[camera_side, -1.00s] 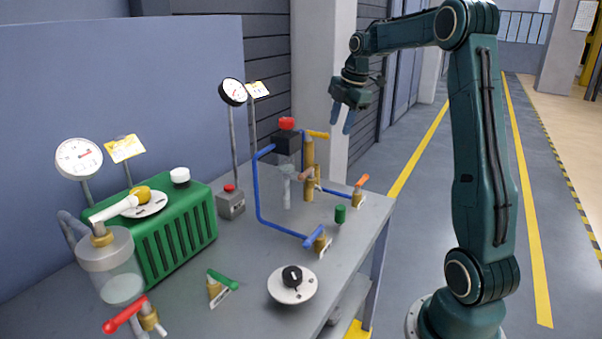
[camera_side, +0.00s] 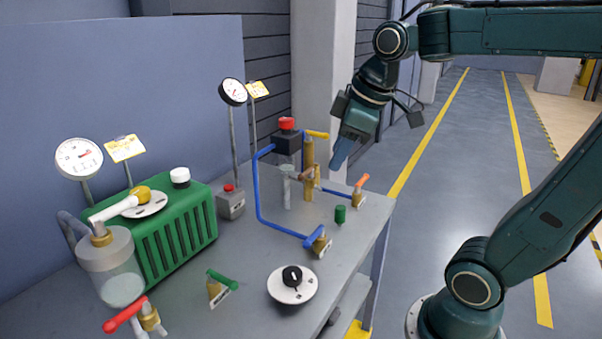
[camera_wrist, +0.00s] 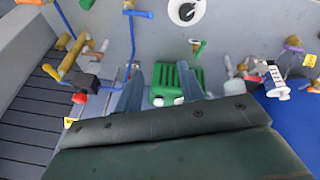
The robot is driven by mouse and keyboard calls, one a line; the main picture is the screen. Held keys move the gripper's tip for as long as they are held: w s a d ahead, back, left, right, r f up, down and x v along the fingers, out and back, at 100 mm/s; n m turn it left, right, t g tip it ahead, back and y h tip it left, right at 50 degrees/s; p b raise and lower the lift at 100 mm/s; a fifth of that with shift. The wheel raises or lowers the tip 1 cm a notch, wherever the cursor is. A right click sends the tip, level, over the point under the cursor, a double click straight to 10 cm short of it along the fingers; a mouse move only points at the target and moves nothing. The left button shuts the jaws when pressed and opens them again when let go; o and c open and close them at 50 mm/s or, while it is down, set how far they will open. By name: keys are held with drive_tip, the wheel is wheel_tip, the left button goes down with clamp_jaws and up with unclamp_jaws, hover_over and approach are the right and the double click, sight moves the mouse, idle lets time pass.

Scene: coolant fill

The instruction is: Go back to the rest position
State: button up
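My gripper (camera_side: 339,158) hangs in the air over the back right part of the bench, its fingers pointing down. In the side view it appears just right of the brass pipe column (camera_side: 309,165), with no clear contact. In the wrist view my gripper (camera_wrist: 162,78) has two blue-grey fingers well apart, with nothing held between them. The green radiator-like box (camera_wrist: 176,82) shows far below through the gap.
The grey bench (camera_side: 245,265) holds the green box (camera_side: 185,243), a blue pipe loop (camera_side: 258,190), a red-handled valve (camera_side: 125,315), a black-knobbed dial (camera_side: 292,285) and two gauges on posts (camera_side: 232,92). The floor (camera_side: 430,215) right of the bench is clear.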

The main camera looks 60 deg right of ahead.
drive_tip(key=s+a+f+m+t, duration=0.1)
drive_tip(key=s+a+f+m, duration=0.3)
drive_tip(key=s, duration=0.4)
drive_tip(key=shift+s+a+f, duration=0.2)
drive_tip(key=shift+s+a, duration=0.2)
drive_tip(key=shift+a, duration=0.05)
idle(1.1)
